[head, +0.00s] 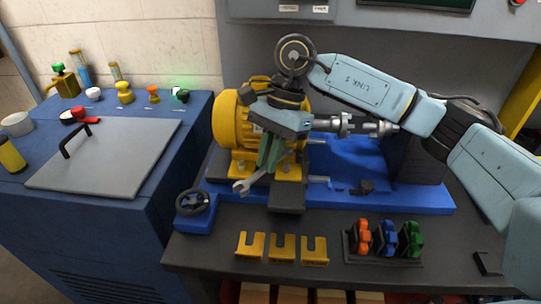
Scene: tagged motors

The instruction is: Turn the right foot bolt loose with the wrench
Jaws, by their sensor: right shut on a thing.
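The yellow motor (228,122) sits on the blue base plate (415,200), with its shaft line running to the right. My right gripper (265,166) points down in front of the motor and is shut on the wrench. The silver wrench (245,185) sticks out to the lower left of the fingers, its open-ended jaw near the front of the motor's yellow foot (238,160). The gripper hides part of the motor and its feet. I cannot make out the right foot bolt or whether the wrench touches it. My left gripper is not in view.
Several yellow slotted shims (250,246) lie along the bench front (200,255). A rack holds orange (362,237), blue (387,238) and green (414,240) tagged pieces. A handwheel (192,202) stands at the left. A blue cabinet (100,240) with a grey lid (110,155) is further left.

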